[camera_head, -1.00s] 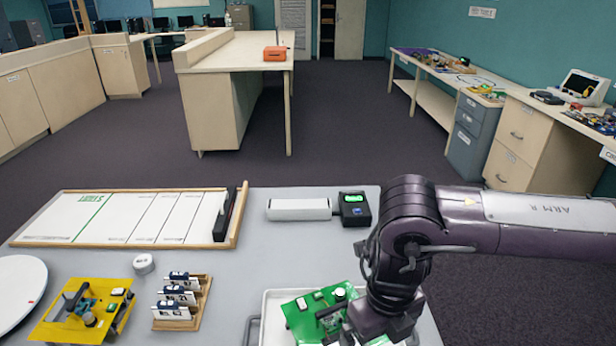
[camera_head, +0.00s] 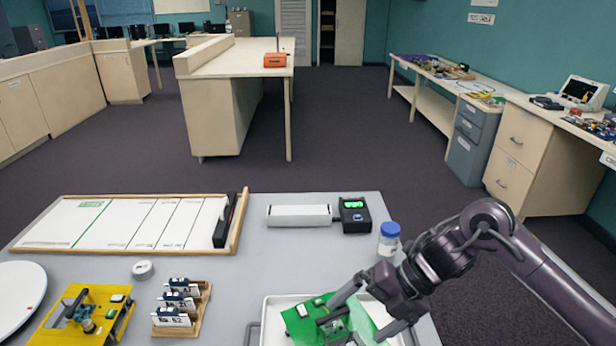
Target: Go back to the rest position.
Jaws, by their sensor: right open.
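My right gripper (camera_head: 366,312) comes in from the right, over the white tray at the front of the grey table. Its two dark fingers are spread apart, above or beside a green board (camera_head: 302,322) with a small dark mechanism on it. The fingers hide part of the board. I cannot tell whether they touch it. The board lies in the tray (camera_head: 272,306). My left gripper is not in view.
A blue-capped bottle (camera_head: 389,240) stands close beside my right arm. A black device with a green display (camera_head: 355,215), a long white block (camera_head: 299,216), a lined board (camera_head: 125,222), a card rack (camera_head: 205,301) and a yellow board (camera_head: 118,322) occupy the grey table (camera_head: 290,262).

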